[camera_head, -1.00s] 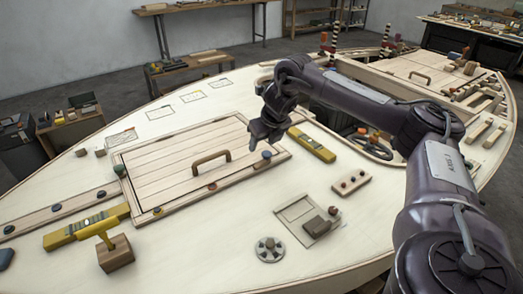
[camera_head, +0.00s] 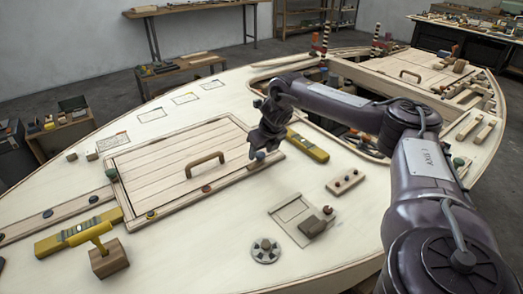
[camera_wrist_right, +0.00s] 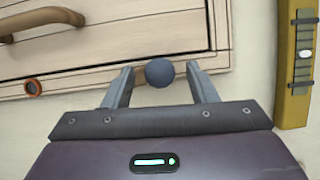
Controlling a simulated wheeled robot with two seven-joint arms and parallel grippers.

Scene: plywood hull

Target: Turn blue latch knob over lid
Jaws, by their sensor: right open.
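The blue latch knob (camera_head: 260,155) sits at the right edge of the plank lid (camera_head: 150,170), near its front right corner. In the right wrist view the round blue knob (camera_wrist_right: 159,72) lies between the two fingers of my right gripper (camera_wrist_right: 160,85), with a gap on each side. My right gripper (camera_head: 256,152) is open and comes down over the knob from above; its fingertips are partly hidden by the wrist in the head view. The lid's brown handle (camera_head: 205,165) stands to the left of the knob. My left gripper is not in view.
A yellow level (camera_head: 307,146) lies right of the lid, and it also shows in the right wrist view (camera_wrist_right: 295,60). A yellow T-handled tool on a wooden block (camera_head: 108,258) stands at the front left. A grey round fitting (camera_head: 266,250) and a small panel (camera_head: 290,212) lie in front.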

